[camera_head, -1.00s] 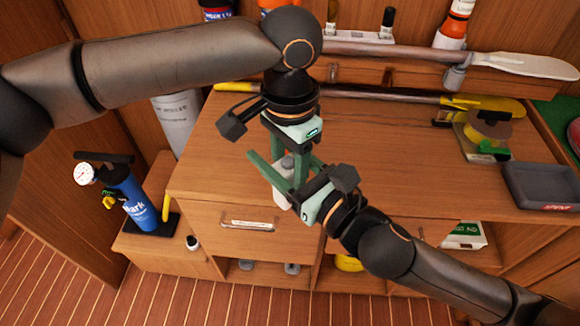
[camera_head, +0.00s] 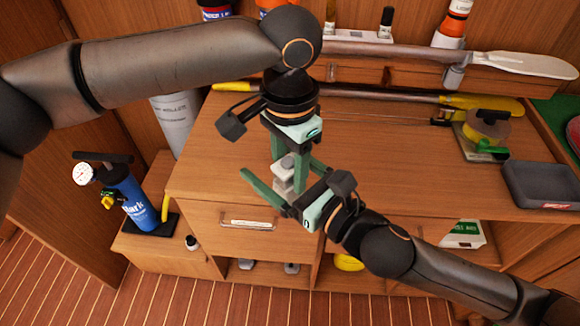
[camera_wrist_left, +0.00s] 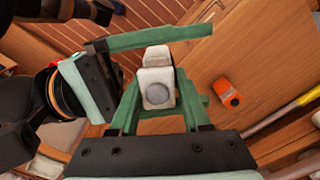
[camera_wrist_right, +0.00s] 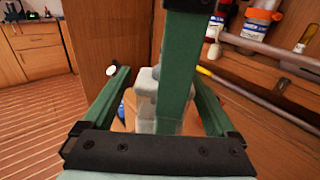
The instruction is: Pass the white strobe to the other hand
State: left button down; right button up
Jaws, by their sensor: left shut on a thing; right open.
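The white strobe (camera_head: 283,184) is a small whitish block with a rounded end, held in the air in front of the counter. My left gripper (camera_head: 289,172) points down and is shut on it. In the left wrist view the strobe (camera_wrist_left: 157,80) sits between the two closed-in green fingers. My right gripper (camera_head: 272,165) comes from the lower right and is open, its fingers spread on either side of the strobe. In the right wrist view the strobe (camera_wrist_right: 146,98) is partly hidden behind a left finger. I cannot tell whether the right fingers touch it.
The wooden counter (camera_head: 385,165) has clear space behind the grippers. A reel (camera_head: 487,126) and a grey tray (camera_head: 541,186) stand at its right. A blue pump with a gauge (camera_head: 130,195) stands at the lower left. A drawer front (camera_head: 232,240) lies below the grippers.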

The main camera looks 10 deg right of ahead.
jog(key=s+d+f+m+g+h, duration=0.1)
jog(key=s+d+f+m+g, duration=0.15)
jog(key=d+f, duration=0.45)
jog(key=s+d+f+m+g+h, duration=0.1)
jog(key=s+d+f+g, duration=0.2)
jog(key=f, duration=0.9)
notch_tip(320, 180, down, 7)
jog(key=a+m+t+h, duration=0.2)
jog(key=m+h, duration=0.1)
jog(key=m, duration=2.3)
jog(key=s+d+f+m+g+h, duration=0.1)
jog(key=s+d+f+m+h, duration=0.2)
jog(key=m, duration=0.9)
jog(key=s+d+f, duration=0.3)
jog(key=s+f, duration=0.1)
jog(key=shift+f, duration=0.35)
